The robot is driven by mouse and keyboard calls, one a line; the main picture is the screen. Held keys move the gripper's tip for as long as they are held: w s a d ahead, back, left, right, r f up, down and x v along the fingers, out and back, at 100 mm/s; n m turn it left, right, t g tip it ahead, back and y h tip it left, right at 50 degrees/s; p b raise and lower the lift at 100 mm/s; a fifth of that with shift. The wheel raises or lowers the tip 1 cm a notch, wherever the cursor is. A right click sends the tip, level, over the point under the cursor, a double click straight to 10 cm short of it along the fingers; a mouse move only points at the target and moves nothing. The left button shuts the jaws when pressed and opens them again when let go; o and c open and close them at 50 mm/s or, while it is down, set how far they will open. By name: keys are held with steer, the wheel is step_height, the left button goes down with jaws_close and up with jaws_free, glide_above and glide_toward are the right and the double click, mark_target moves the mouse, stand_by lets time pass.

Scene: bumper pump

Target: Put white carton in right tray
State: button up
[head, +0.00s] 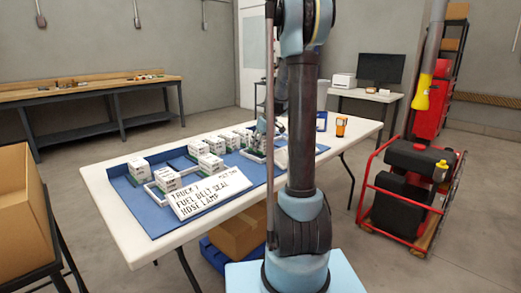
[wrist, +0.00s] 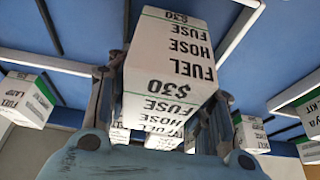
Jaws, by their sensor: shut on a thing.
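My gripper (wrist: 163,86) is shut on a white carton (wrist: 170,45) with a green edge stripe and black print reading FUEL, HOSE, FUSE and $30. One finger lies on each side of the carton. In the head view my gripper (head: 268,127) is over the far right part of the blue mat, partly behind my arm, and the held carton is not clear there. A white-rimmed tray (head: 254,158) lies on the mat below it, partly hidden. Another white-rimmed tray (head: 151,190) lies at the near left, with a carton (head: 167,180) at it.
Several similar white cartons (head: 211,163) stand on the blue mat (head: 149,220) of the white table (head: 111,213). A white sign (head: 210,192) listing truck parts leans at the front. An orange-and-black cup-like object (head: 341,126) stands toward the right end.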

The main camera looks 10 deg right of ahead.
steer(key=shift+f, duration=0.95)
steer(key=o, duration=1.3)
